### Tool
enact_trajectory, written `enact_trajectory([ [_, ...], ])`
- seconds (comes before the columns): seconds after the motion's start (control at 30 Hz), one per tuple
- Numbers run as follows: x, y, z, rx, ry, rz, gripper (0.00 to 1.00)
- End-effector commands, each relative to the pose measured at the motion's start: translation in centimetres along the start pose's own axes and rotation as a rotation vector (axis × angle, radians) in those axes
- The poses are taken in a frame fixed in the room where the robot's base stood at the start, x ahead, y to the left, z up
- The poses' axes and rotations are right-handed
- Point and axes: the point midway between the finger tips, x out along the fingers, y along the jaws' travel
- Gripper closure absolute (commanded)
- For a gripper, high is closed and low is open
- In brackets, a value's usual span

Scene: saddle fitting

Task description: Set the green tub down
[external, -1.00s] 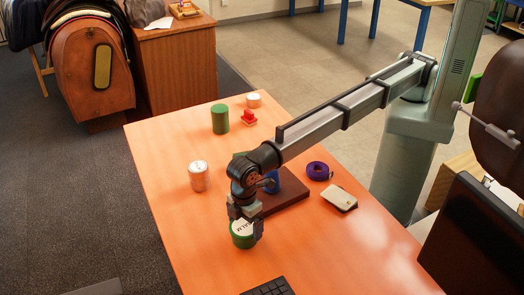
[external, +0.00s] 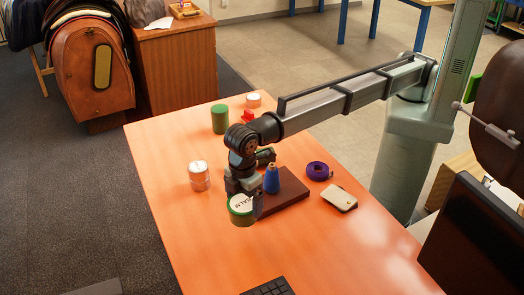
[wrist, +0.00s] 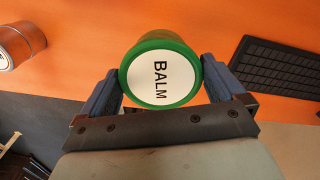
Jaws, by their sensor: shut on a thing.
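In the external view the tub is in front of the brown board's left end. I cannot tell whether its base touches the orange table (external: 330,245).
A blue cone-shaped spool (external: 271,180) stands on the brown board (external: 293,195). A copper-coloured tin (external: 199,176) is to the left. A green cylinder (external: 219,119), purple tape roll (external: 318,171), pale block (external: 340,198) and keyboard (external: 268,288) are around.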

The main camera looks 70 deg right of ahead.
Motion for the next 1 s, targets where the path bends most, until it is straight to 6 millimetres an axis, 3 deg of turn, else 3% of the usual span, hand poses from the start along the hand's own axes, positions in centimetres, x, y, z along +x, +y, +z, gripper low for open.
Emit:
enact_trajectory([
  [0.17,-0.2,0.8,0.6,0.003,0.000,0.000,0.45],
  [0.37,-0.3,5.4,3.9,0.020,0.000,0.000,0.45],
  [0.67,-0.6,15.5,12.3,0.056,0.000,0.000,0.45],
  [1.0,-0.8,25.2,23.6,0.097,0.001,0.000,0.45],
])
